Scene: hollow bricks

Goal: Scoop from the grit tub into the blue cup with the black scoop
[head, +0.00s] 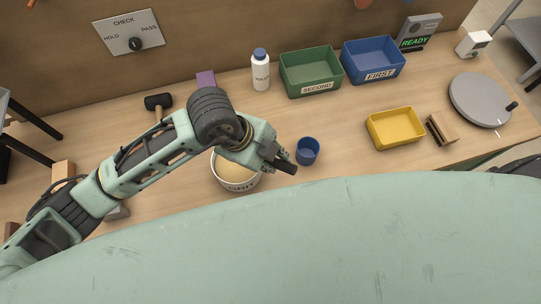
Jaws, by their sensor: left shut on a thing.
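The grit tub (236,186) is a round white tub with pale tan grit, on the wooden table in the middle of the head view. My left gripper (277,161) is above the tub's right side, over its rim, and covers part of it. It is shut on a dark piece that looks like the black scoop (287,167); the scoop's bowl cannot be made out. The blue cup (307,151) stands upright just right of my left gripper, apart from it. The cup's inside looks dark, and I cannot tell what it holds. My right gripper is not in view.
Behind stand a white bottle (260,72), a green bin (310,74) marked SECOND and a blue bin (373,62) marked FIRST. A yellow tray (395,128), a brown block (440,129) and a grey disc (480,99) are right. A black mallet (158,102) lies left. Table between cup and tray is clear.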

